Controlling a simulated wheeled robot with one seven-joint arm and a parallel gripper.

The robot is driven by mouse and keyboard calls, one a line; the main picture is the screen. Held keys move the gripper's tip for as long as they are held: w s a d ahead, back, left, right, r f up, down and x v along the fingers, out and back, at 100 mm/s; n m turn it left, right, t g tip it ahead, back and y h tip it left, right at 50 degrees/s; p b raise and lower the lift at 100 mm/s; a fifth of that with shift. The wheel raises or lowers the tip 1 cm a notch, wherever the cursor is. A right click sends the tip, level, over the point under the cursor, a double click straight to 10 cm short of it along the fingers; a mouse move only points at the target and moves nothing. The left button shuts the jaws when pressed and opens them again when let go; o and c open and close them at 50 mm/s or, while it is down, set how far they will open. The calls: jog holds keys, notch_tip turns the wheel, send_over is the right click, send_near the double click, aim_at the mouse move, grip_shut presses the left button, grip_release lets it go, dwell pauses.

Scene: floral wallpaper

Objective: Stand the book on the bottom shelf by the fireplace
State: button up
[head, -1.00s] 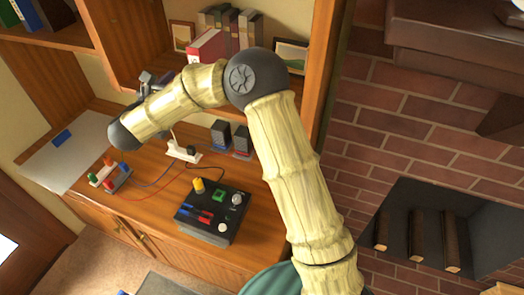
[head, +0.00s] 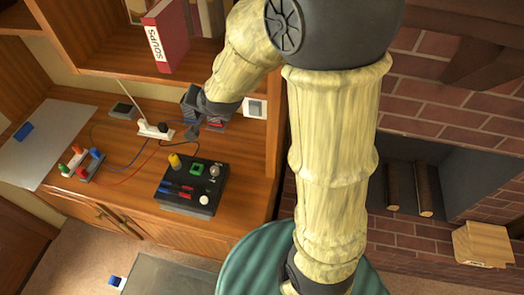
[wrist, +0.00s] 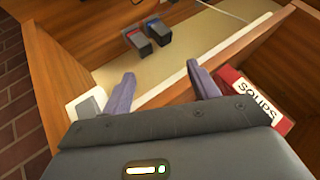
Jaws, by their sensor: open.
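The book is red with a white spine label reading SOUPS. In the head view the book (head: 178,38) stands at the front of a wooden shelf (head: 120,68) above the desk. In the wrist view the book (wrist: 240,88) is at the right, just outside my right finger. My gripper (head: 192,128) hangs below and to the right of the book in the head view, above the desk. In the wrist view my gripper (wrist: 160,80) has its fingers spread with nothing between them. My arm hides part of the shelf's right side. The brick fireplace (head: 410,165) is at the right.
A desk (head: 130,135) below holds a black control box (head: 190,188), a white power strip (head: 155,130) and colored plugs with wires. Dark blocks with blue and red parts (wrist: 140,38) show in the wrist view. A green round surface (head: 260,265) is at the bottom.

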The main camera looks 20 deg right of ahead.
jog(key=s+d+f+n+g+h, duration=0.1)
jog(key=s+d+f+n+g, duration=0.1)
jog(key=s+d, duration=0.3)
jog(key=s+d+f+n+g+h, duration=0.1)
jog(key=s+d+n+g, duration=0.3)
jog(key=s, duration=0.7)
jog(key=shift+d+f, duration=0.55)
jog(key=shift+f, duration=0.1)
dwell(0.6)
